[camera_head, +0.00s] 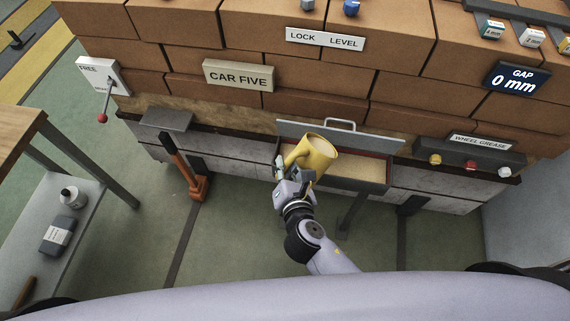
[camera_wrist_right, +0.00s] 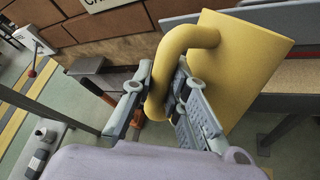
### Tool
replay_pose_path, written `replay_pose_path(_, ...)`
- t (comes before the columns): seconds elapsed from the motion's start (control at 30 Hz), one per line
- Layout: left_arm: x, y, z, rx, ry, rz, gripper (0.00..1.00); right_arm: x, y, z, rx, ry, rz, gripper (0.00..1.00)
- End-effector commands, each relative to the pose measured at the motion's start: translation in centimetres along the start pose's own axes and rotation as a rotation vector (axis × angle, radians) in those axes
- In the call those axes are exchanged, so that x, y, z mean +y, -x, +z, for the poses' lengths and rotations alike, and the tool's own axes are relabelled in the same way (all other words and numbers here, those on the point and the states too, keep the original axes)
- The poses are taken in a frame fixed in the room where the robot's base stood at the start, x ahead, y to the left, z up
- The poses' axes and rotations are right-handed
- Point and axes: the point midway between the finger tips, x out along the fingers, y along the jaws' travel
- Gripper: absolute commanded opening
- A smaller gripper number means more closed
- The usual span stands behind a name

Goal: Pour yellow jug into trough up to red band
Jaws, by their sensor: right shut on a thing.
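The yellow jug (camera_head: 318,157) is in front of the brick stack, over the left part of the trough (camera_head: 387,188). My right gripper (camera_head: 287,170) is shut on the jug's handle. In the right wrist view the jug (camera_wrist_right: 238,75) fills the upper right, with its handle between the fingers (camera_wrist_right: 165,95). The jug looks somewhat tilted, and no stream shows from it. The trough's grey lid stands raised behind it. A pale tan surface shows inside, with red along the inner walls. The jug hides the trough's left part. My left gripper is out of view.
A wheel grease box (camera_head: 470,157) with coloured knobs is at right. A shelf (camera_head: 87,215) at far left holds a bottle and a dark container.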

Motion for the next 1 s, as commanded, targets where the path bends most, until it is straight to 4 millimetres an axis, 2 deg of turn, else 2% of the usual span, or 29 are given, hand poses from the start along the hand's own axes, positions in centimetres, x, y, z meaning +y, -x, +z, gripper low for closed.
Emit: replay_pose_path(1.0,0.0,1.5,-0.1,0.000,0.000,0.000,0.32,-0.1,-0.1,1.0,0.051,-0.080,0.001,0.00)
